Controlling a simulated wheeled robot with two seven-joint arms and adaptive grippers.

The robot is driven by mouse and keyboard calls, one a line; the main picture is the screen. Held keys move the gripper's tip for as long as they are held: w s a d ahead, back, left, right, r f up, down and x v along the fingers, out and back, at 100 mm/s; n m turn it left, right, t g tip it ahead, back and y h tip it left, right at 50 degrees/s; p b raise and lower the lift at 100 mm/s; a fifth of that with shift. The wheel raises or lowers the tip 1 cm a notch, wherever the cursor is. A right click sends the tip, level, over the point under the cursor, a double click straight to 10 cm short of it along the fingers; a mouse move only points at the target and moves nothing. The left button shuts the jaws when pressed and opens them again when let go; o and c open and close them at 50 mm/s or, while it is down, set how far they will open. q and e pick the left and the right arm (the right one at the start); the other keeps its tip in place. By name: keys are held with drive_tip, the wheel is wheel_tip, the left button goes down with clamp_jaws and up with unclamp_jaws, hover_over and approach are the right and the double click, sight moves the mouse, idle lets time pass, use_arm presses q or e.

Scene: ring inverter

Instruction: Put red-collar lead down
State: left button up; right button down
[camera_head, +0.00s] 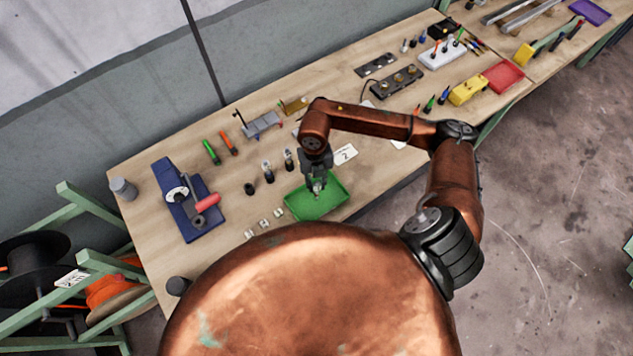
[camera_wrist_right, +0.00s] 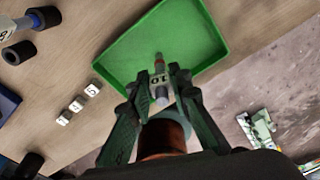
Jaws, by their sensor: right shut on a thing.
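My right gripper (camera_head: 317,187) points down over the green tray (camera_head: 334,204) at the table's front edge. In the right wrist view, its fingers (camera_wrist_right: 160,92) are shut on a slim grey lead (camera_wrist_right: 159,68) with a white label reading 10. I cannot tell whether the lead touches the tray floor. The lead's other end is hidden by the gripper. My left gripper is not in view.
Three small white numbered blocks (camera_head: 264,223) lie left of the tray. Dark-ended cylinders (camera_head: 268,171) stand behind them. A blue device with a red handle (camera_head: 188,205) stands farther left. A card marked 2 (camera_head: 345,154) lies behind the tray. Several tools and a red tray (camera_head: 503,77) are at right.

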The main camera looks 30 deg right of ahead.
drive_tip(key=shift+f, duration=0.1)
drive_tip(key=c, duration=2.2)
unclamp_jaws()
drive_tip(key=shift+f, duration=0.1)
drive_tip(key=o, duration=0.4)
drive_tip(key=shift+o, duration=0.2)
drive_tip(key=shift+r, duration=0.25)
wheel_tip(320, 180, up, 12)
drive_tip(key=w+b, duration=0.1)
drive_tip(key=b, duration=0.1)
drive_tip(key=shift+d, duration=0.15)
drive_tip(key=shift+f, duration=0.1)
